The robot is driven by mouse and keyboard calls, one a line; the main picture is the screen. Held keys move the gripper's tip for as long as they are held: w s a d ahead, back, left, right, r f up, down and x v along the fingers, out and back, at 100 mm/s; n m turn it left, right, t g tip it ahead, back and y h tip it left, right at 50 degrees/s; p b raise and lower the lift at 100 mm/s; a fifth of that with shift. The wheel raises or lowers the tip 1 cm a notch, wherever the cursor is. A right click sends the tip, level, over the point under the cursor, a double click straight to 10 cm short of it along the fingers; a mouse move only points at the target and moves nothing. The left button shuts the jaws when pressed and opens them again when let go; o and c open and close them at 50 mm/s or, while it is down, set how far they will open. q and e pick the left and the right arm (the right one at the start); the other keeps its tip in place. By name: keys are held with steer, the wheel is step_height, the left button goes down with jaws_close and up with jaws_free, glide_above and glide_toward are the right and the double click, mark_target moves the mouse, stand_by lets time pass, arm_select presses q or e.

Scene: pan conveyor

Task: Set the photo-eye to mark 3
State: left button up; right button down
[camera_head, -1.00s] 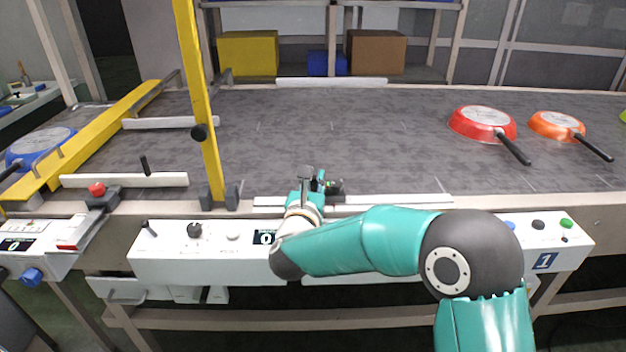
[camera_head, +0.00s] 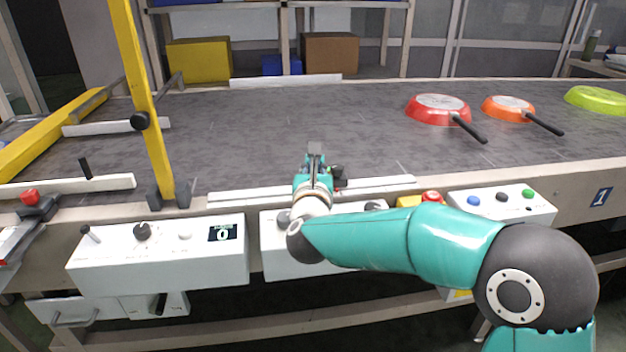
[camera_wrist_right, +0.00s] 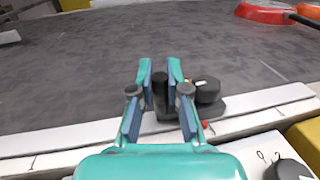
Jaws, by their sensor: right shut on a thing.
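The photo-eye (camera_head: 339,178) is a small dark block with a red and a green spot, on the white front rail (camera_head: 245,194) of the conveyor. In the right wrist view its round black head (camera_wrist_right: 207,90) stands right of a dark upright post (camera_wrist_right: 160,92). My right gripper (camera_head: 315,152) is over the rail, roughly mid-length. Its fingers (camera_wrist_right: 160,80) are shut on the photo-eye's post. The rail's mark numbers cannot be read, so the photo-eye's mark cannot be told. My left gripper is not in view.
A red pan (camera_head: 437,110), an orange pan (camera_head: 508,107) and a lime pan (camera_head: 598,99) lie on the grey belt (camera_head: 260,130) at right. A yellow post (camera_head: 146,100) stands at left. Control boxes, one with a display (camera_head: 222,233) reading 0, line the front.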

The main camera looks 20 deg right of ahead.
steer(key=shift+d+r, duration=0.1)
steer(key=shift+d, duration=0.3)
steer(key=c, duration=1.4)
jaws_free()
steer(key=shift+s, duration=0.15)
steer(key=v, duration=1.1)
steer(key=shift+s+a, duration=0.15)
steer(key=shift+s, duration=0.2)
